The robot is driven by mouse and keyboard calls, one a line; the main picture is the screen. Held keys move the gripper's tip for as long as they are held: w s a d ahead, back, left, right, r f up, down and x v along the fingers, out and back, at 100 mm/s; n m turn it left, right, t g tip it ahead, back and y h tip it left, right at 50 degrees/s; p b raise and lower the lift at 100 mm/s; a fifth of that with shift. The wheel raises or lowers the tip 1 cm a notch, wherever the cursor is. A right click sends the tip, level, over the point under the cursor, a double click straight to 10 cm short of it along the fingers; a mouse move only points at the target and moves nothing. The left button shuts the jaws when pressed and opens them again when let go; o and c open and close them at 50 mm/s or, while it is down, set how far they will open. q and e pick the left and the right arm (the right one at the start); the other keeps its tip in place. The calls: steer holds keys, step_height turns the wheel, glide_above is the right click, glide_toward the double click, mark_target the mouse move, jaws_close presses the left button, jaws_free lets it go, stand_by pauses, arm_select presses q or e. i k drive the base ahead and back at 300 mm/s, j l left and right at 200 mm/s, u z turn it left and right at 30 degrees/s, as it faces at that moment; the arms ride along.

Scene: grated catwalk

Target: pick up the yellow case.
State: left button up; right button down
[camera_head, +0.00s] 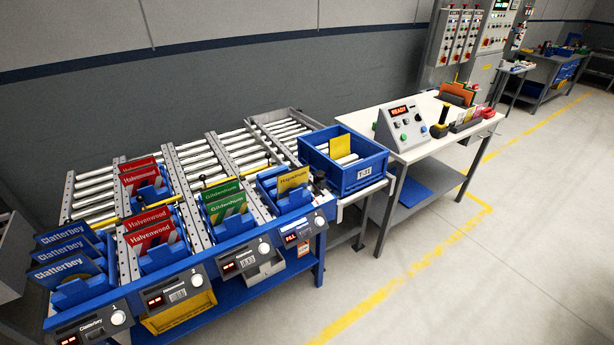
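A yellow case (292,180) with dark lettering stands tilted in a blue holder (295,201) in the rightmost lane of the roller rack. A second flat yellow piece (340,147) stands upright inside the blue tote (362,178) labelled T-11, to the right of that lane. I cannot tell from the picture alone which of the two the task means. Neither of my grippers shows in this view.
Red cases (151,236), green cases (226,209) and blue cases (64,250) fill the other lanes. A yellow bin (180,312) sits under the rack. A white table (416,149) with a control box (403,124) stands right. Open floor (470,290) lies at front right.

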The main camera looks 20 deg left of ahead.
mark_target(339, 146)
steer(key=i+l, duration=0.2)
steer(key=l, duration=0.15)
steer(key=i+l+u, duration=0.1)
steer(key=l, duration=0.25)
steer(key=i+l+u, duration=0.1)
steer(key=i+l, duration=0.15)
steer(key=l, duration=0.15)
steer(key=i+l, duration=0.15)
steer(key=l, duration=0.2)
steer(key=i+l+u, duration=0.1)
steer(key=l, duration=0.3)
steer(key=i+l, duration=0.2)
steer(key=l, duration=0.2)
steer(key=i+l+u, duration=0.1)
steer(key=l, duration=0.3)
steer(key=i+l+u, duration=0.1)
steer(key=l, duration=0.3)
steer(key=i, duration=0.1)
